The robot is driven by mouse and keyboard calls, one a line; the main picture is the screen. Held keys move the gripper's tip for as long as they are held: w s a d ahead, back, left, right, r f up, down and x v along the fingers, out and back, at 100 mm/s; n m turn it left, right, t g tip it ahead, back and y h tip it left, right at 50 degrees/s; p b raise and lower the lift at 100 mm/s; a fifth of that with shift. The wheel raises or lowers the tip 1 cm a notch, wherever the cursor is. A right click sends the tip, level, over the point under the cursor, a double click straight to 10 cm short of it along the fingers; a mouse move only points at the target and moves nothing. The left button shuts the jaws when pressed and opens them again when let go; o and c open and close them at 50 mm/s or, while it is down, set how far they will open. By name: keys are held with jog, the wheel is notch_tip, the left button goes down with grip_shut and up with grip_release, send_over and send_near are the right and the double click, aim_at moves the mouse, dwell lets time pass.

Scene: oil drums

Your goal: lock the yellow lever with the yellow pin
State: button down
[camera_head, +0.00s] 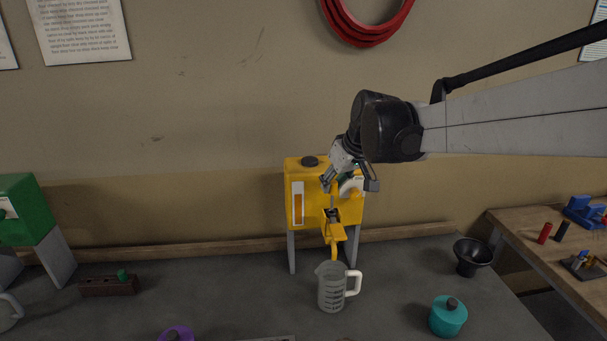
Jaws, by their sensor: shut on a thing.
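The yellow drum (310,212) stands on grey legs at the back of the dark bench. A yellow tap with its lever (335,234) juts from its lower front. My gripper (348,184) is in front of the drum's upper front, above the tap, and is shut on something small. The fingers and the wrist hide much of what it holds, so I cannot make out whether it is the yellow pin. I see no yellow pin clearly anywhere else. A measuring jug (332,290) with a white handle stands below the tap.
A green drum (28,215) stands at the left. A brown rack (100,287) holds a green pin. A black funnel (472,256) and a teal container (447,317) are at the right. A wooden table (540,240) with small parts stands beyond. The wall is close behind the drum.

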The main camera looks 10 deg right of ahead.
aim_at(332, 210)
jog(key=shift+f, duration=0.1)
dwell(0.3)
jog(key=shift+f+b, duration=0.7)
jog(key=shift+f, duration=0.3)
jog(key=shift+f+b, duration=1.25)
jog(key=shift+f, duration=0.45)
dwell(0.9)
jog(key=c, duration=1.5)
grip_release()
jog(key=shift+r, duration=0.15)
jog(key=v, duration=1.1)
jog(key=s+f+m, duration=0.1)
jog(key=s+f, duration=0.4)
jog(key=s, duration=0.2)
jog(key=s+a+f+m+t+h+b, duration=0.1)
jog(key=s+f, duration=0.4)
jog(key=s, duration=0.3)
jog(key=s+f+m+h+b, duration=0.1)
jog(key=s+f, duration=0.4)
jog(key=s, duration=0.3)
jog(key=shift+s+a+f+m+t, duration=0.2)
jog(key=shift+a+m+t, duration=0.1)
jog(key=shift+a+m, duration=0.1)
